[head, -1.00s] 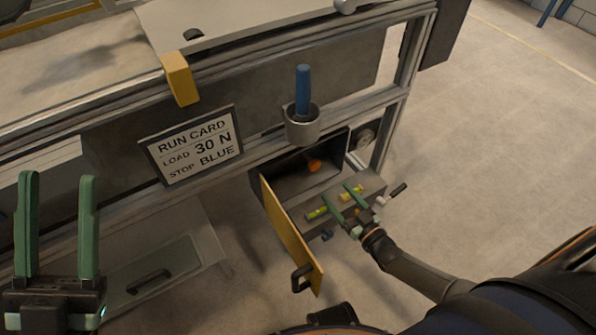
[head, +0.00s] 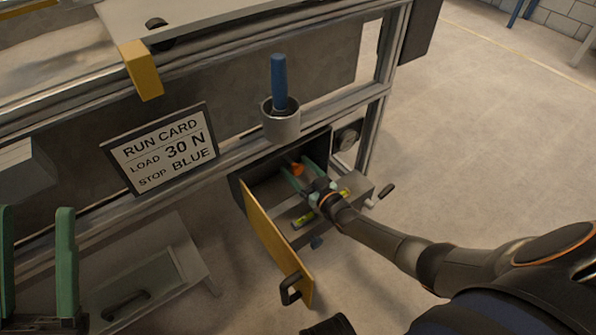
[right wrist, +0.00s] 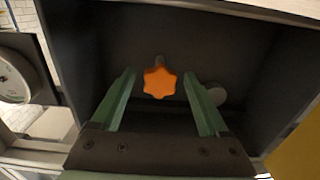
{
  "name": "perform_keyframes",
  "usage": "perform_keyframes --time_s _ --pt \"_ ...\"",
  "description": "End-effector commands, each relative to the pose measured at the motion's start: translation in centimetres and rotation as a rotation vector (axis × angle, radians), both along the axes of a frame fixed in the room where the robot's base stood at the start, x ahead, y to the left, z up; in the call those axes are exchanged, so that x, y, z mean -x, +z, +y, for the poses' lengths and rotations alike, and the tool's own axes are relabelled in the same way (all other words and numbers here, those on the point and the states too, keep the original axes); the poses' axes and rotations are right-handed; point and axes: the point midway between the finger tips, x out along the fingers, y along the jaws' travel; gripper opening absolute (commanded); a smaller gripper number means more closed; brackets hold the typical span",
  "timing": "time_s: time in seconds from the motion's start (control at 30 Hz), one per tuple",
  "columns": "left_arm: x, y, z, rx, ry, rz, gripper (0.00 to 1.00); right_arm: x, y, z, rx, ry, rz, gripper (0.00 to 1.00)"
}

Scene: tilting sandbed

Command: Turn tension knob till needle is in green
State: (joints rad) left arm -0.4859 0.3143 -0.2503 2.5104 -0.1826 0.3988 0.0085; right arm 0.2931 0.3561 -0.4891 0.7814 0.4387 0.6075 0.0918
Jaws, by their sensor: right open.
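The orange lobed tension knob (head: 297,169) sits inside an open dark box under the bench. It also shows in the right wrist view (right wrist: 159,84), on a short shaft. My right gripper (head: 296,172) reaches into the box, open, with its green fingers on either side of the knob (right wrist: 159,76); contact cannot be made out. A round gauge (head: 347,138) is beside the box; its face is partly in the right wrist view (right wrist: 13,78), but needle and green zone cannot be read. My left gripper (head: 36,212) is open and empty at the left edge.
A yellow door (head: 275,243) with a black handle hangs open left of the box. A shelf with a yellow-green level vial (head: 303,222) lies below my right gripper. A run card (head: 163,148) and a cup with a blue-handled tool (head: 281,122) are above.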

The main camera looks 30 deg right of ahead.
Motion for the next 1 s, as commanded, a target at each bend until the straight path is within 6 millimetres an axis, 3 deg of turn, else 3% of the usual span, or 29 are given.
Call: perform_keyframes --time_s 0.27,0.9,1.0 --pt "0.0 -0.03 -0.04 -0.001 0.0 0.001 0.5 -0.09 0.0 0.03 -0.001 0.0 0.001 0.77" --pt "-0.03 -0.01 0.0 0.005 0.001 0.002 0.5 -0.05 -0.02 0.03 0.0 0.0 0.001 0.05" --pt "-0.03 0.0 0.0 0.006 0.001 0.003 0.5 -0.05 -0.03 0.03 0.0 0.0 0.001 0.0"
